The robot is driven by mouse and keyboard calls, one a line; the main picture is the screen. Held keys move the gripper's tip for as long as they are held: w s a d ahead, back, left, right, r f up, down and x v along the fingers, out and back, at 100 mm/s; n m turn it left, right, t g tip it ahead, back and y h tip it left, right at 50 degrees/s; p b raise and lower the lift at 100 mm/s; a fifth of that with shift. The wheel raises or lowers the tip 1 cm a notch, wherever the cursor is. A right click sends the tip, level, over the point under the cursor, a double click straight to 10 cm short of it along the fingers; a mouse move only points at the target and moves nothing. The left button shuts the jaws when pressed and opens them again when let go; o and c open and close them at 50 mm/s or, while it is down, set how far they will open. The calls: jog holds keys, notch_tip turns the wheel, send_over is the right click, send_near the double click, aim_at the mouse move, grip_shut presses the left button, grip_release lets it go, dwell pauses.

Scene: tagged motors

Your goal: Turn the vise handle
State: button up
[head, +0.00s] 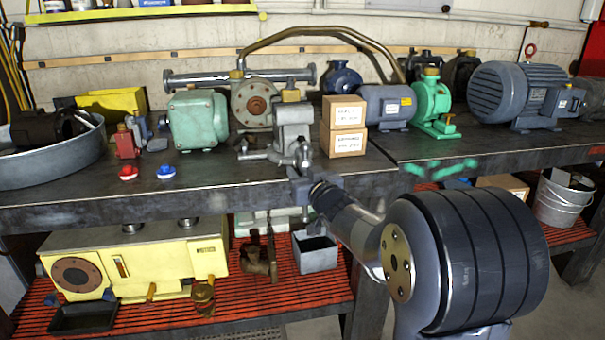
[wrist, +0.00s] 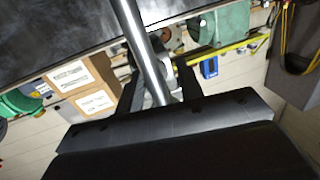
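The grey metal vise (head: 293,117) stands at the bench's front edge in the head view, with its screw end facing me. My gripper (head: 302,182) is just in front of and below it, at the bench edge, and small there. In the wrist view a shiny straight rod, the vise handle (wrist: 143,42), runs from the top edge down between the two dark fingers of my gripper (wrist: 160,86). The fingers look open around the rod, with gaps beside it. Its near end is hidden behind the gripper body. Contact with the fingers cannot be made out.
Two stacked cardboard boxes (head: 344,127) stand right of the vise. A green motor (head: 197,120) is to its left, with a red button (head: 127,173) and a blue button (head: 166,171) nearer the front. A lower red shelf (head: 300,290) holds a yellow machine (head: 140,262).

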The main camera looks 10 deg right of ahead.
grip_shut()
dwell(0.4)
jog(key=shift+m, duration=0.3)
